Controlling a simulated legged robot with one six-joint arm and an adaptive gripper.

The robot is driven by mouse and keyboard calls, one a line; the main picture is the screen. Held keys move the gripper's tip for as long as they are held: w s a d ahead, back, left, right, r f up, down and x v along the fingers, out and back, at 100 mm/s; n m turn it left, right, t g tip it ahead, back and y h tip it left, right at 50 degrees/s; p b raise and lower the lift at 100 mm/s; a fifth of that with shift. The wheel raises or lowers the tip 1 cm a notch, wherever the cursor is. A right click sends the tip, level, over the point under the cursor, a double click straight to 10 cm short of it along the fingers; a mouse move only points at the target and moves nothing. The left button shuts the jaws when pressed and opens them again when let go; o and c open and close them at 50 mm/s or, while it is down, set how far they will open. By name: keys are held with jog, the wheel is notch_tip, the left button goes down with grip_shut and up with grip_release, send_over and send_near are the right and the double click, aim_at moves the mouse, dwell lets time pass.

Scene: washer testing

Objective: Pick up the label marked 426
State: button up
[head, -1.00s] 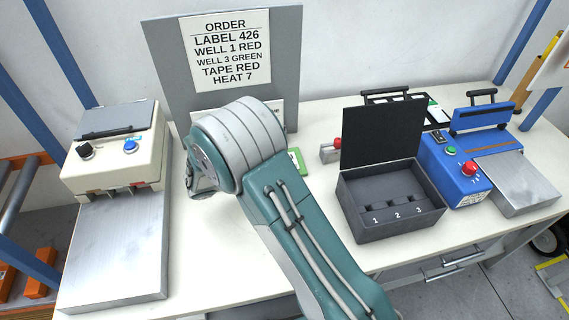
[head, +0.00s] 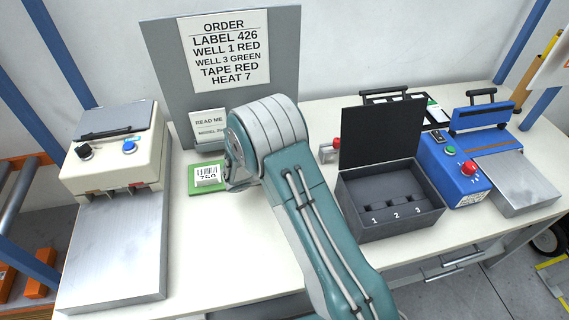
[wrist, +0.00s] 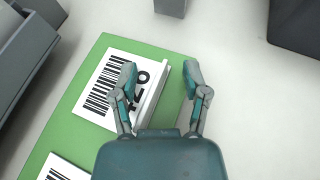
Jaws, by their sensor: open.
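In the wrist view a white label with a barcode (wrist: 101,84) lies on a green mat (wrist: 86,132). Its number is partly covered by a finger, so I cannot read it fully. My gripper (wrist: 160,72) is open over it, with the label's raised white edge between the fingers; I cannot tell if they touch it. Another barcode label (wrist: 62,169) shows at the lower left. In the head view a label (head: 207,175), its number appearing upside down and hard to read, lies on the mat left of my arm. My arm hides most of the gripper there.
The order board (head: 221,50) stands behind and reads LABEL 426. A press-like machine (head: 118,150) with a metal plate stands at left. An open dark case (head: 392,225) with wells 1, 2, 3 and a blue machine (head: 455,170) stand at right.

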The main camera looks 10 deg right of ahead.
jog(key=shift+a, duration=0.1)
grip_shut()
